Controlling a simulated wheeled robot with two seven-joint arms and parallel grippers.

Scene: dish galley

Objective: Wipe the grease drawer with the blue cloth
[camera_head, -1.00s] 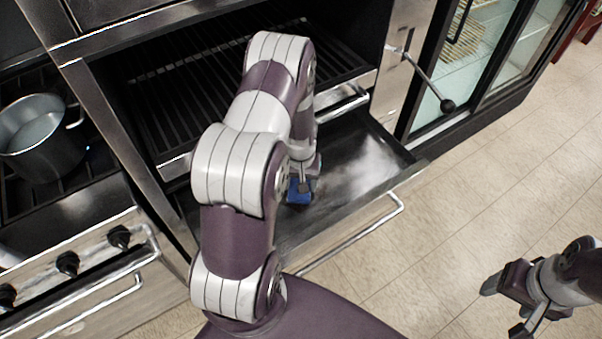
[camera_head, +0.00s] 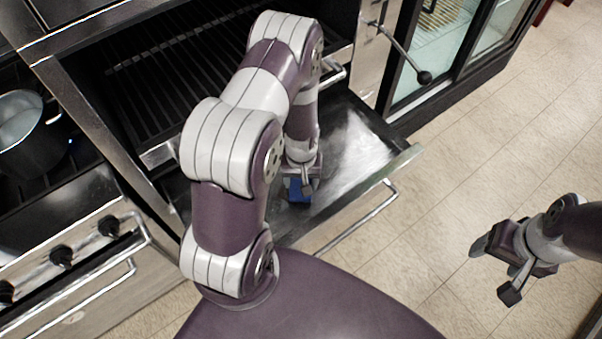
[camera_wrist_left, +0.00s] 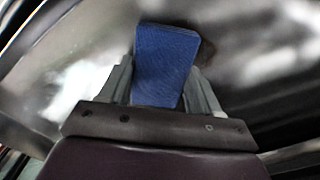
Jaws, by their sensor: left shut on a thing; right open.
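The grease drawer (camera_head: 395,158) is pulled out below the grill, a dark metal tray with a whitish smeared patch (camera_head: 355,152) on its right part. My left gripper (camera_head: 300,184) reaches down into the drawer and is shut on the blue cloth (camera_head: 297,192). In the left wrist view the blue cloth (camera_wrist_left: 163,65) stands up between the two fingers, over the drawer's shiny floor. Whether it touches the floor is hard to tell. My left arm hides the drawer's left part. My right gripper (camera_head: 492,268) is open and empty, over the floor at the right.
The grill with black grates (camera_head: 165,75) is above the drawer. A pot (camera_head: 28,135) stands on the stove at the left. A lever with a black knob (camera_head: 424,77) sticks out near the glass-doored fridge (camera_head: 480,30). The tiled floor (camera_head: 480,150) at the right is clear.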

